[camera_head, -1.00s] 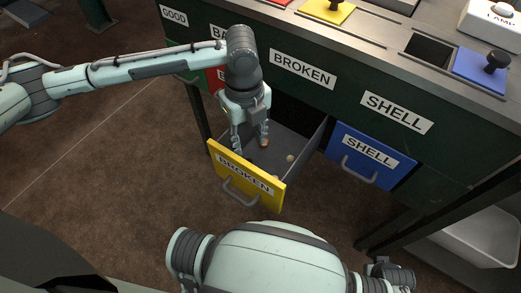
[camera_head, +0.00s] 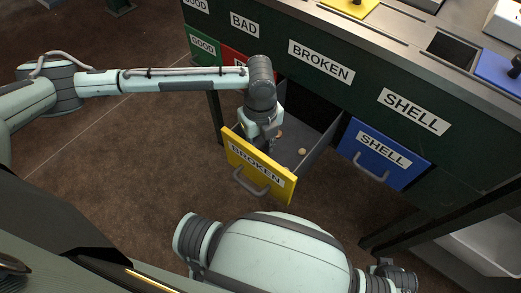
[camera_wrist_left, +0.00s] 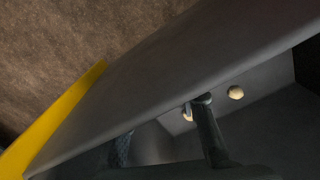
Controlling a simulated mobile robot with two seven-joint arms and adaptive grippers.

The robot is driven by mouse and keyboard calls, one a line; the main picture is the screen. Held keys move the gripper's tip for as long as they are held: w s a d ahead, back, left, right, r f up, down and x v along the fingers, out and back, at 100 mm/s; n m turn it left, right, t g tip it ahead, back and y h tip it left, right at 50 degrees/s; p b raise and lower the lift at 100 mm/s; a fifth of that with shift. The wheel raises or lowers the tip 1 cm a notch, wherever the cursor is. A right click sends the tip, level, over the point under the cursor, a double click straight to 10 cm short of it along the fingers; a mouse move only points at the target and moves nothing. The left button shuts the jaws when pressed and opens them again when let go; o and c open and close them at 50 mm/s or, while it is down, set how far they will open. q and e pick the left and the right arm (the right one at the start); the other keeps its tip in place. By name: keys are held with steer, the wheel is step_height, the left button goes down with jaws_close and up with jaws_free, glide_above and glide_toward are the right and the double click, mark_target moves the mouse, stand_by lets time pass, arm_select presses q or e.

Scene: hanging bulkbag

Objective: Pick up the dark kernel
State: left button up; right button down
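The open yellow BROKEN drawer (camera_head: 259,165) sticks out of the dark green bench in the head view. My left gripper (camera_head: 266,140) points down into it, just behind the yellow front, which partly hides its fingers. A brownish kernel (camera_head: 279,134) lies beside the gripper, and a paler kernel (camera_head: 302,152) lies to the right on the drawer floor. The left wrist view shows my two fingers (camera_wrist_left: 165,145) spread apart inside the drawer. A pale kernel (camera_wrist_left: 235,92) and another partly hidden kernel (camera_wrist_left: 187,115) lie near one finger. I cannot tell which kernel is the dark one.
The blue SHELL drawer (camera_head: 384,152) stands to the right. The red BAD drawer (camera_head: 240,62) and green GOOD drawer (camera_head: 203,46) are to the left. The drawer's grey side wall (camera_head: 325,142) bounds the space on the right. The brown floor in front is open.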

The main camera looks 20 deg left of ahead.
arm_select(q)
steer(key=c, duration=0.4)
